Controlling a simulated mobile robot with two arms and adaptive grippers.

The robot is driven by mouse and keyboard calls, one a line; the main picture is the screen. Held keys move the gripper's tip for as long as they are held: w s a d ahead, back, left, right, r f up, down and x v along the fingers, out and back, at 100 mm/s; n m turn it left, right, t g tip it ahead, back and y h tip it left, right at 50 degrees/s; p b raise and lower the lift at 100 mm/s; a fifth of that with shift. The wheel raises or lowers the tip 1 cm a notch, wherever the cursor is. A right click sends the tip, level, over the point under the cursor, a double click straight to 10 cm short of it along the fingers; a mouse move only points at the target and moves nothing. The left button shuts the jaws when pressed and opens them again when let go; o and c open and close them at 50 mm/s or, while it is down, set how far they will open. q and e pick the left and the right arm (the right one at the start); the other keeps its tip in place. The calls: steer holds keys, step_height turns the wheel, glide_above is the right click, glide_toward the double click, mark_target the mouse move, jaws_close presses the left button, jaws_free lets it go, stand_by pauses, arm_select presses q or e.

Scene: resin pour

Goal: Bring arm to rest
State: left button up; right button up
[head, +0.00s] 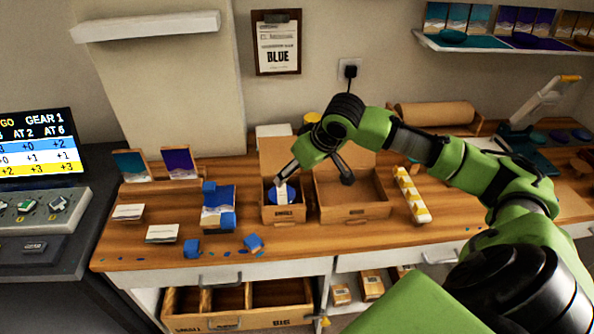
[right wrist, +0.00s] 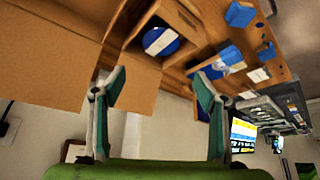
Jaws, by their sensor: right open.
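My right arm (head: 480,170) is green and black and reaches in from the right over the workbench. Its gripper (head: 312,180) is open above the two cardboard boxes, with nothing between its fingers. The open gripper (right wrist: 158,88) also shows in the right wrist view. The smaller box (head: 285,214) on the left holds a blue round piece (head: 273,195) with a white label. The larger box (head: 355,211) beside it looks empty where its inside shows. The blue piece (right wrist: 170,48) also lies in its box in the right wrist view. My left gripper is out of view.
A clipboard (head: 277,42) marked BLUE hangs on the wall. A screen (head: 40,143) stands at far left.

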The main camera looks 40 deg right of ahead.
stand_by(0.3)
steer(key=s+a+f+n+g+y, duration=0.1)
steer(key=s+a+f+n, duration=0.1)
steer(key=s+a+f, duration=0.45)
steer(key=s+a+f+n, duration=0.1)
steer(key=s+a+f, duration=0.3)
steer(key=a+f, duration=0.4)
steer(key=s+a+f+m+g+h, duration=0.1)
steer(key=s+a, duration=0.1)
steer(key=s, duration=0.6)
steer(key=s+a+f, duration=0.2)
steer(key=s, duration=0.6)
steer(key=s+f+g, duration=0.2)
steer(key=s+f, duration=0.1)
steer(key=f, duration=2.5)
steer(key=s+d+f, duration=0.2)
steer(key=s+f, duration=0.5)
steer(key=s, duration=0.1)
steer(key=s+d+f+g, duration=0.1)
steer(key=s+f, duration=0.6)
steer(key=s, duration=0.1)
steer(key=shift+s+d+f, duration=0.15)
steer(key=shift+s+d, duration=0.05)
steer(key=shift+d, duration=0.15)
